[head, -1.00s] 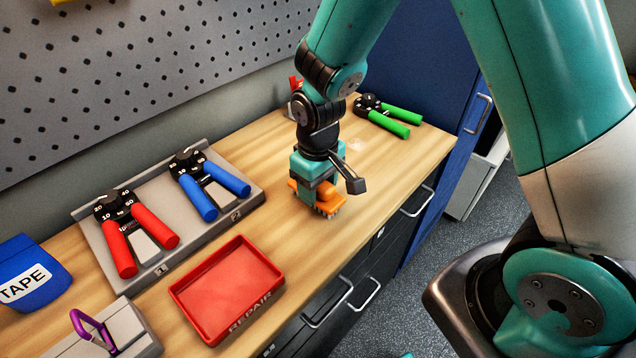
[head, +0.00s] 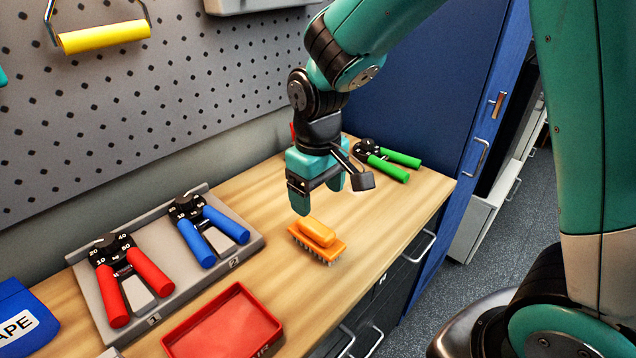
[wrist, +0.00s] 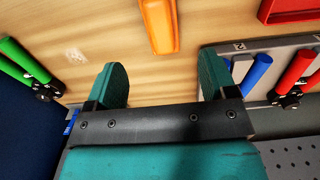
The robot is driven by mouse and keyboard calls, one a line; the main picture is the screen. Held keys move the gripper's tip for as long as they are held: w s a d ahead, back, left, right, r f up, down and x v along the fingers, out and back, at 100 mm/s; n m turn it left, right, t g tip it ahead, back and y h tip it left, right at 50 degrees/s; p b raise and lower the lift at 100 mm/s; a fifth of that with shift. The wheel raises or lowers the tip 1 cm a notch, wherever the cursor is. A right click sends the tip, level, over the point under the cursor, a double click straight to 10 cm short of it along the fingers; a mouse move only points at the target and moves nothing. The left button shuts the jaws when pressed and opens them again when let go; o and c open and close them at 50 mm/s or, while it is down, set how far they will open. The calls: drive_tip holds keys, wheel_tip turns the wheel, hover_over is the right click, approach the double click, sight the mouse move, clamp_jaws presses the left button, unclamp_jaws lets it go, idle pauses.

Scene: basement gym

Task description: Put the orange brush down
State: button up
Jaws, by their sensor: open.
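The orange brush (head: 318,240) rests on the wooden bench top (head: 270,215), bristles down, to the right of the grey tool holder. In the wrist view the brush (wrist: 159,24) shows at the top, beyond the fingertips and partly cut off by the frame edge. My gripper (head: 319,200) is open and empty, above and just behind the brush, apart from it. In the wrist view my gripper (wrist: 162,84) has its two teal fingers wide apart with only bench top between them.
Red-handled (head: 134,280) and blue-handled (head: 209,230) tools lie in the grey holder (head: 84,289). A red tray (head: 223,326) sits at the front. A green-handled tool (head: 387,160) lies at the back right. A pegboard (head: 180,95) and blue cabinet (head: 420,85) bound the bench.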

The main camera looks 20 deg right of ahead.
drive_tip(key=s+a+r+n+y, duration=0.1)
drive_tip(key=s+a+r+y, duration=0.1)
drive_tip(key=s+r, duration=0.3)
drive_tip(key=s+a+r+n+y, duration=0.1)
drive_tip(key=s+r, duration=0.4)
drive_tip(key=s, duration=0.7)
drive_tip(key=shift+s+a+y, duration=0.4)
drive_tip(key=shift+a+y, duration=0.2)
drive_tip(key=shift+a, duration=0.25)
drive_tip(key=shift+d, duration=0.1)
drive_tip(key=shift+d, duration=0.1)
